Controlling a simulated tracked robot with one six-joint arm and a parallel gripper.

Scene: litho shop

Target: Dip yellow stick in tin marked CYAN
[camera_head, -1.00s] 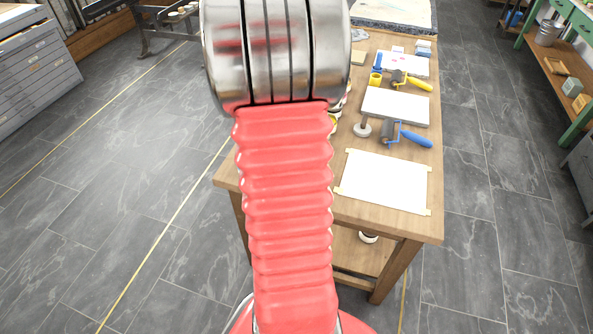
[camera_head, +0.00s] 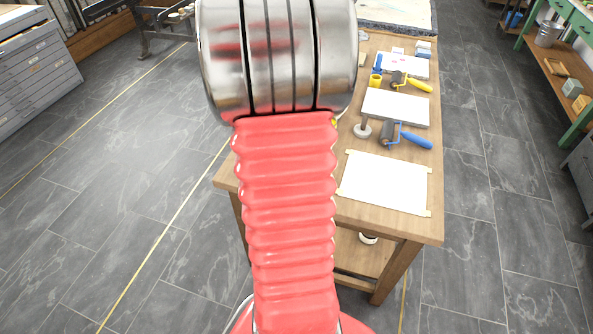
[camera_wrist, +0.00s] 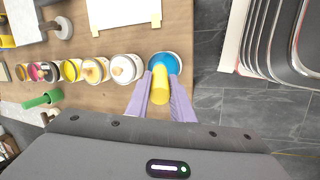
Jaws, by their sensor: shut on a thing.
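In the wrist view my gripper (camera_wrist: 163,92) is shut on a yellow stick (camera_wrist: 160,88), held between two pale purple fingers. The stick's far end overlaps a tin of blue paint (camera_wrist: 166,58), the rightmost in a row of tins. I cannot tell whether the tip is in the paint or above it. No CYAN lettering is readable. In the head view my red arm hides the gripper, the stick and the blue tin.
Several other tins, including a cream one (camera_wrist: 127,68), stand left of the blue tin. A green cylinder (camera_wrist: 43,99) is further left. The wooden table (camera_head: 398,222) holds white paper (camera_head: 385,182) and a blue-handled roller (camera_head: 405,136). The table's edge lies just right of the blue tin.

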